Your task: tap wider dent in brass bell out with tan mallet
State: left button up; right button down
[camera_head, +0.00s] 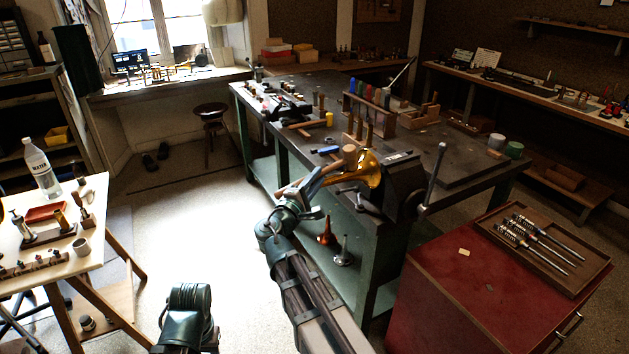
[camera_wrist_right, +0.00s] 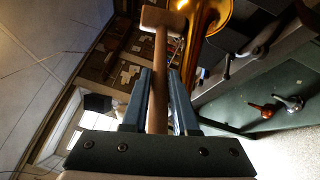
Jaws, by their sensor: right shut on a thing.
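The tan mallet's head (camera_head: 349,154) shows in the head view right at the brass bell (camera_head: 369,168). My right gripper (camera_head: 316,182) is shut on the mallet's handle. In the right wrist view the handle (camera_wrist_right: 160,85) runs up between the blue fingers (camera_wrist_right: 162,100) to the mallet head (camera_wrist_right: 163,20). The bell (camera_wrist_right: 209,18) is beside the head there; I cannot tell whether they touch. The bell sits by a dark vise (camera_head: 405,178) at the bench corner. No dent can be made out. Of my left arm only a green link shows; its gripper is out of view.
The dark workbench (camera_head: 455,160) carries a rack of colored-handled tools (camera_head: 368,110) behind the bell. The vise handle (camera_head: 433,175) stands up on the right. A red cabinet (camera_head: 470,290) stands at right front, a pale table (camera_head: 95,225) at left. Open floor lies between.

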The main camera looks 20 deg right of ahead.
pick_arm(q)
notch_tip(320, 180, up, 3)
jog(key=p, duration=0.3)
jog(key=shift+p, duration=0.4)
pick_arm(e)
jog(key=r, duration=0.2)
jog(key=shift+a+r, duration=0.3)
jog(key=shift+r, duration=0.1)
pick_arm(q)
jog(key=shift+r, duration=0.15)
pick_arm(e)
jog(key=shift+s+a+r, duration=0.1)
jog(key=shift+s+r, duration=0.05)
jog(key=shift+r, duration=0.2)
dwell(0.4)
